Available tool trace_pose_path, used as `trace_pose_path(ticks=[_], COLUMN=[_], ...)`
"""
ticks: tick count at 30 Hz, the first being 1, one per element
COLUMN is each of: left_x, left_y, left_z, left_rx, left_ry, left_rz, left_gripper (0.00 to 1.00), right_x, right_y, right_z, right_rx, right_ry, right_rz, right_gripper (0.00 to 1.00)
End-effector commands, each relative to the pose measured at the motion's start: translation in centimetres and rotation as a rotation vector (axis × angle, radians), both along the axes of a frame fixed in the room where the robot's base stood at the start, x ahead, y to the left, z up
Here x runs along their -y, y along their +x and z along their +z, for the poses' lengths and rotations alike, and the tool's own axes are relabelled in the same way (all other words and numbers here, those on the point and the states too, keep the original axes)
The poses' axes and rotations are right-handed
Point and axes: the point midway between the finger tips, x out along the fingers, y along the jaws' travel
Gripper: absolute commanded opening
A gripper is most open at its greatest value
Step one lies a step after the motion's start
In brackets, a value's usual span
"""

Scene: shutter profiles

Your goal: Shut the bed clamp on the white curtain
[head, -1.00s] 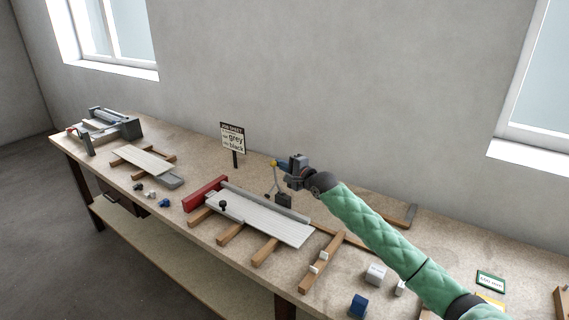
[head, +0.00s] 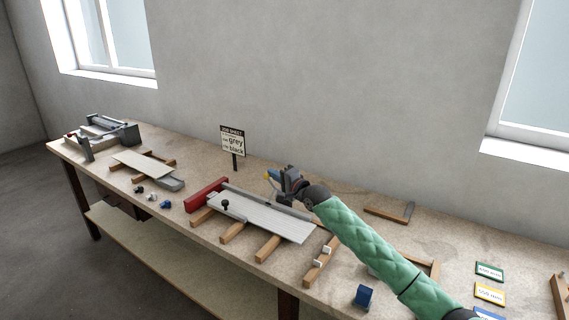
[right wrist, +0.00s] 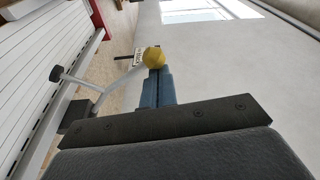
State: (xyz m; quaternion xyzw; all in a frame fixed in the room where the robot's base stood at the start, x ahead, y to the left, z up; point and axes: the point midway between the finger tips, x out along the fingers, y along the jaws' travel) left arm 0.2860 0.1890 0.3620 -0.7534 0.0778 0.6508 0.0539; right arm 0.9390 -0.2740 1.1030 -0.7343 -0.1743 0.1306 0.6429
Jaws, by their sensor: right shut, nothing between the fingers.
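The white slatted curtain (head: 262,220) lies in the bed between a red end block (head: 207,194) and a grey back rail. It also shows at left in the right wrist view (right wrist: 25,70). The bed clamp stands behind it: in the wrist view a dark block (right wrist: 75,118) and a pale forked arm with a dark pad (right wrist: 56,73) by the curtain, its handle running to a yellow knob (right wrist: 153,57). I cannot tell whether the pad touches the curtain. My right gripper (head: 275,177) is shut, its blue fingertips at the knob, hiding much of the clamp. My left gripper is out of view.
A job sheet sign (head: 232,140) stands behind the bed. Another panel (head: 145,163) and a grey machine (head: 105,135) are to the left. A blue block (head: 363,296) and coloured cards (head: 490,292) lie at the right. The wall is close behind the bench.

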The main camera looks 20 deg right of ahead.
Motion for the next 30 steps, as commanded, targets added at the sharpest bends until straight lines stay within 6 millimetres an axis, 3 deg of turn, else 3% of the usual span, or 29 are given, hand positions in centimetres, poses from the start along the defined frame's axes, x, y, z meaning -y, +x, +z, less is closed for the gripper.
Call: trace_pose_path(ticks=[15, 18, 30], left_x=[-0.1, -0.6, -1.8], left_y=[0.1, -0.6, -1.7], left_z=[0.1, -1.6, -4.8], left_rx=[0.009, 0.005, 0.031], left_ry=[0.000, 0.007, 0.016], left_rz=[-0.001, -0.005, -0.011], left_gripper=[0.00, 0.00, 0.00], right_x=[0.4, 0.8, 2.9], right_y=[-0.8, -1.9, -6.2], right_z=[0.0, 0.0, -0.2], right_rx=[-0.002, -0.002, -0.003], right_ry=[0.000, -0.001, 0.001], right_rz=[0.000, 0.001, 0.000], right_gripper=[0.00, 0.00, 0.00])
